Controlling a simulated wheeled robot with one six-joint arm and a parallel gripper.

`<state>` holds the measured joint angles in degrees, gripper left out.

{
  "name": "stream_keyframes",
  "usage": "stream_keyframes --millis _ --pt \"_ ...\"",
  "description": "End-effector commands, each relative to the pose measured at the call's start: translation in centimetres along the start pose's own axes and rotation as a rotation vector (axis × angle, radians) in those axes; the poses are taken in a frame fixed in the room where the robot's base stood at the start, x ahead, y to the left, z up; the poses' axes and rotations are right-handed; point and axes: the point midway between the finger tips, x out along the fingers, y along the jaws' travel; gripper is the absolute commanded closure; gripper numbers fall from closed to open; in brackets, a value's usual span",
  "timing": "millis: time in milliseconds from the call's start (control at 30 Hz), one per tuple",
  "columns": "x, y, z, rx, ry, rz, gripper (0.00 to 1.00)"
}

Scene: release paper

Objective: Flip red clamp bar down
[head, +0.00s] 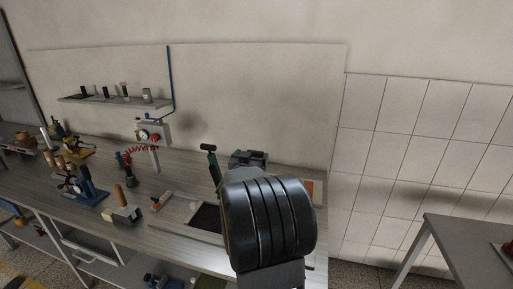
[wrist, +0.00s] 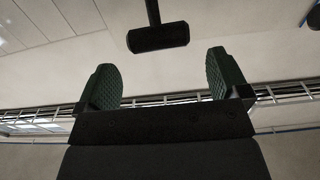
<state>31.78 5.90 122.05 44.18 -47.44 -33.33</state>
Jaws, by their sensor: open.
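No bar that I can clearly tell as a red clamp bar shows in either view.
The long bench (head: 150,215) holds a blue-based device (head: 88,192), a wooden-handled tool (head: 121,200) and a red coiled hose (head: 142,150). A shelf (head: 115,101) with small jars hangs above. A grey table (head: 468,240) stands at the right.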

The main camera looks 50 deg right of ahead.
Motion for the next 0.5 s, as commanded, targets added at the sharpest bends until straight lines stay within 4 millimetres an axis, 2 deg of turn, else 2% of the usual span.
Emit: stream_keyframes --millis 33,200,500 --pt "1.0 0.1 -0.1 -0.002 -0.002 0.003 0.06" --pt "3.8 0.1 -0.1 -0.001 -0.002 0.001 0.06" --pt "6.4 0.0 0.0 0.000 -0.001 -0.001 0.06"
